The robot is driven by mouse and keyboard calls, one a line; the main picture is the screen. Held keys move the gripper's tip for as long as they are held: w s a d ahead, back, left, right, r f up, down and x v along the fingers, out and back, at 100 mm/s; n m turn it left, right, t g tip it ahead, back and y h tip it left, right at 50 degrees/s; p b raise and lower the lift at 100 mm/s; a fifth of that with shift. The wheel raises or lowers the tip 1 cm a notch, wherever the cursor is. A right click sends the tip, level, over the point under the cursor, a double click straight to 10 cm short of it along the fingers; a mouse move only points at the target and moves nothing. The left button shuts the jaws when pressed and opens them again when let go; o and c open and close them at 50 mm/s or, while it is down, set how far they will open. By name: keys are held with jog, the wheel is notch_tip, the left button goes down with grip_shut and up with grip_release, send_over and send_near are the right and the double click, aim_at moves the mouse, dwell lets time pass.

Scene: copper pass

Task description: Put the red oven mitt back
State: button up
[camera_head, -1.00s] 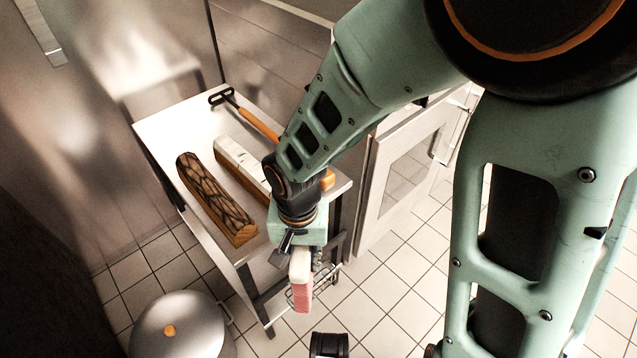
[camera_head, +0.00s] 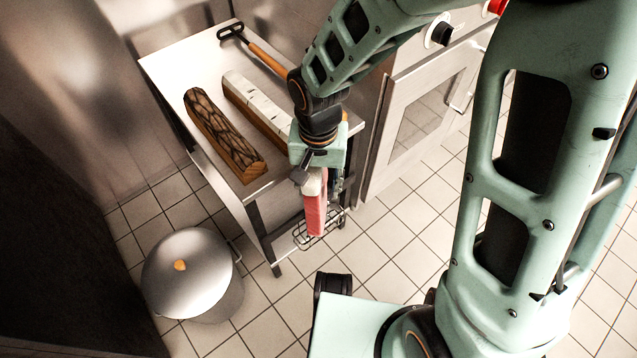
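The red oven mitt (camera_head: 315,208) hangs below my gripper (camera_head: 316,180), with a pale band at its top and a pinkish-red body. My gripper points down and appears shut on the mitt's pale end. The fingers are partly hidden by the wrist and the mitt. The mitt is in front of the steel table's near right end, above or beside a wire rack (camera_head: 310,240). I cannot tell whether it touches the rack.
A steel table (camera_head: 165,68) carries a dark patterned log (camera_head: 222,135), a pale birch-like log (camera_head: 255,108) and an orange-handled tool (camera_head: 268,60). A lidded metal bin (camera_head: 188,272) stands on the tiled floor. An oven (camera_head: 415,115) is to the right.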

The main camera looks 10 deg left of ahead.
notch_tip(320, 180, up, 12)
jog(key=p, duration=0.4)
jog(key=shift+s+r+p, duration=0.15)
jog(key=shift+r+p, duration=0.1)
jog(key=shift+p, duration=0.1)
dwell(0.3)
